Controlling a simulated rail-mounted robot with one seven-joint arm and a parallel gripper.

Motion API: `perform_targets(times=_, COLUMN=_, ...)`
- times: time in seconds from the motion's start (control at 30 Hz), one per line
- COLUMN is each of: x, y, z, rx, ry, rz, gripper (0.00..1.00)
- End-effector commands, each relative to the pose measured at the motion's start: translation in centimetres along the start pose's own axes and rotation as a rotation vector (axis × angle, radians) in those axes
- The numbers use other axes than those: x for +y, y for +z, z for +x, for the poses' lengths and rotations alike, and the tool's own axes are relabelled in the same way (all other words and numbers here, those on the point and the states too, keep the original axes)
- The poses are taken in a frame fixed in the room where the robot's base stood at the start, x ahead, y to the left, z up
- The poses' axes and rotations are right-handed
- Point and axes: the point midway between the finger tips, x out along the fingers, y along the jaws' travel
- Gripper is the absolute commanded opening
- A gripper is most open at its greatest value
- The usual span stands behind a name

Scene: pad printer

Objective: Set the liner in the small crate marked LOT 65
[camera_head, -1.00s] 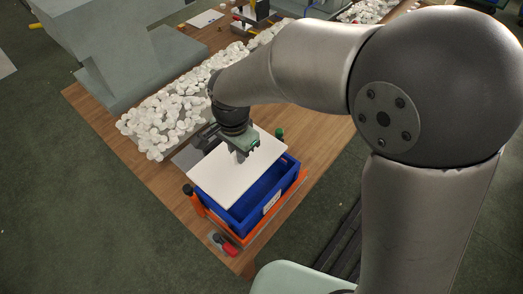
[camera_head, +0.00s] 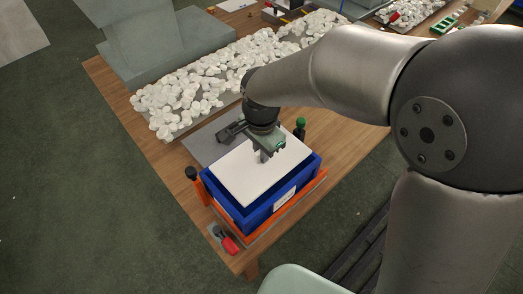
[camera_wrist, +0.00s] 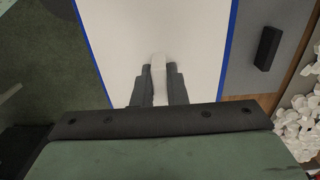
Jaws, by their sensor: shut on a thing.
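The liner (camera_head: 240,178) is a flat white sheet with a small raised tab. My gripper (camera_head: 265,155) is shut on that tab from above; the wrist view shows the fingers (camera_wrist: 158,70) on either side of it. The liner lies roughly level over the opening of the small blue crate (camera_head: 238,222). The crate's blue rim shows along both long sides of the liner (camera_wrist: 155,28) in the wrist view. I cannot tell how deep the liner sits. The crate has a white label (camera_head: 284,198) on its front, too small to read.
An orange frame (camera_head: 288,208) surrounds the crate's base, with a black knob (camera_head: 192,173), a green knob (camera_head: 300,123) and a red-handled clamp (camera_head: 230,245) near it. Piled white pieces (camera_head: 190,95) lie behind. Bare wooden table (camera_head: 345,130) is free at the right.

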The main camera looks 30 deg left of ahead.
Motion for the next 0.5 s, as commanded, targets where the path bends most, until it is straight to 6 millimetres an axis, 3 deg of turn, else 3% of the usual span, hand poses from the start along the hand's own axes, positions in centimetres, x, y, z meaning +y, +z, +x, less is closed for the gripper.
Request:
perform_targets(times=0.27, x=0.0, y=0.1, z=1.1, rx=0.0, ry=0.0, rz=0.0, gripper=0.0)
perform_targets(times=0.5, x=0.0, y=0.1, z=3.3, rx=0.0, ry=0.001, rz=0.0, gripper=0.0)
